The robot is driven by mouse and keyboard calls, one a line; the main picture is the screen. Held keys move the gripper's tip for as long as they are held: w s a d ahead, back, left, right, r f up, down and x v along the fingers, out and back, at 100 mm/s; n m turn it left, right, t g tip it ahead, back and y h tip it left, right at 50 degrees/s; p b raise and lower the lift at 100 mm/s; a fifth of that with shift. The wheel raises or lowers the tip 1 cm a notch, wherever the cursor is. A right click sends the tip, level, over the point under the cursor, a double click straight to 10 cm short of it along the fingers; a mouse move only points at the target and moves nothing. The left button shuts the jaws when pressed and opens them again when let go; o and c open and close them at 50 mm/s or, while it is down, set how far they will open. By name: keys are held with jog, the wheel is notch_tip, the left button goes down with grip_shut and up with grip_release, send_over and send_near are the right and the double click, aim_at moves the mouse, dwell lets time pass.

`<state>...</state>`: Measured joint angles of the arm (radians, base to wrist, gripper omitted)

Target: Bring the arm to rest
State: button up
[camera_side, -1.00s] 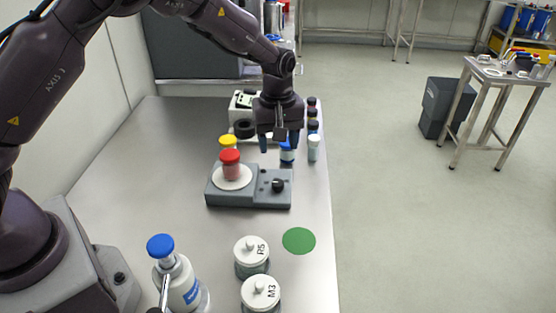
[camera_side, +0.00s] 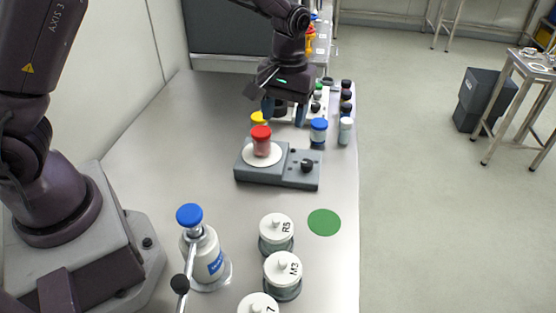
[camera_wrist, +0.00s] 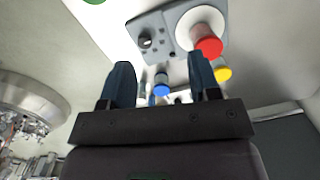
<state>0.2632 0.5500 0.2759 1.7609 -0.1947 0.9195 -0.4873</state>
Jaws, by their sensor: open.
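My gripper (camera_side: 284,112) is open and empty, above the bench behind the grey stirrer-like device. Its two dark blue fingers are spread apart in the wrist view (camera_wrist: 165,85). A red-capped jar (camera_side: 261,142) stands on the white round plate of the grey device (camera_side: 277,175); the jar also shows in the wrist view (camera_wrist: 208,45). A blue-capped jar (camera_side: 318,132) stands on the bench to the right of the gripper, apart from it. A yellow-capped jar (camera_side: 258,118) is partly hidden behind the red-capped jar.
Lidded jars marked R5 (camera_side: 276,236) and M3 (camera_side: 282,275) stand near the front, with a blue-topped bottle (camera_side: 205,258) to their left. A green disc (camera_side: 324,222) lies flat on the bench. Several small dark-capped vials (camera_side: 346,97) line the right edge. The bench's left part is clear.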

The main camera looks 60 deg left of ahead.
jog(key=s+a+r+m+t, duration=0.1)
jog(key=s+r+m+t, duration=0.2)
jog(key=s+r, duration=0.5)
jog(key=s+a+r+m+t, duration=0.1)
jog(key=s+r+m+t, duration=0.2)
jog(key=s+r, duration=0.5)
jog(key=s, duration=0.5)
jog(key=shift+r+m, duration=0.3)
jog(key=shift+m, duration=0.1)
